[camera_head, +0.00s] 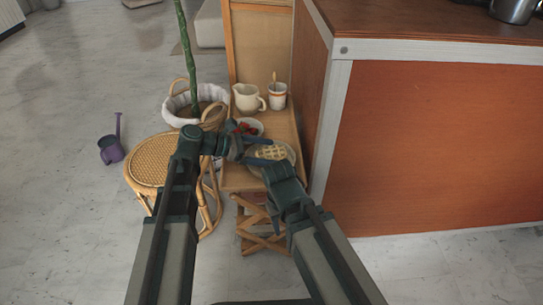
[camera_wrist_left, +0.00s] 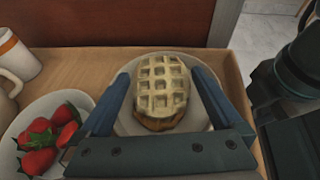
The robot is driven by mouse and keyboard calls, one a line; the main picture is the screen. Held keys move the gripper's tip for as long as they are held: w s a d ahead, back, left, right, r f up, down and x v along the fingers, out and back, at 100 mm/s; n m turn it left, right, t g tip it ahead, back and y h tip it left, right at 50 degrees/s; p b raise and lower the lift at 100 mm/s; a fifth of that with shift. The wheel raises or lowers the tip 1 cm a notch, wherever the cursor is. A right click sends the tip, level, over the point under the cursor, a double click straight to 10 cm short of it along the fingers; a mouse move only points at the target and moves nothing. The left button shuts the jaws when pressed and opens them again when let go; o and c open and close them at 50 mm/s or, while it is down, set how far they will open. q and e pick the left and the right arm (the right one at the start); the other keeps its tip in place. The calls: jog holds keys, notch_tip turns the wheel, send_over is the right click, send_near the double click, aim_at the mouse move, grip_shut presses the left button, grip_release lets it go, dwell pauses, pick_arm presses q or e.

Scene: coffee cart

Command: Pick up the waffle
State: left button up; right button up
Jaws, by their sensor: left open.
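The waffle (camera_head: 270,153) is pale and round with a grid top, and it lies on a plate (camera_head: 291,155) on the small wooden table. In the left wrist view the waffle (camera_wrist_left: 162,88) sits on its light plate (camera_wrist_left: 126,122), between the two blue fingers. My left gripper (camera_head: 262,151) is open over the plate, with a finger on either side of the waffle and visible gaps to it. My right arm reaches in from the right close to the plate's near edge; whether its jaws are open does not show.
A bowl of strawberries (camera_wrist_left: 43,140) stands left of the plate. A cream pitcher (camera_head: 246,98) and a mug (camera_head: 277,96) stand farther back. A wicker stool (camera_head: 150,160) is left of the table, and the orange-brown counter (camera_head: 430,140) rises close on the right.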

aim_at(267, 152)
pick_arm(q)
jog(key=shift+c, duration=0.3)
jog(key=c, duration=1.1)
jog(key=shift+r, duration=0.1)
notch_tip(267, 152, up, 10)
jog(key=p, duration=1)
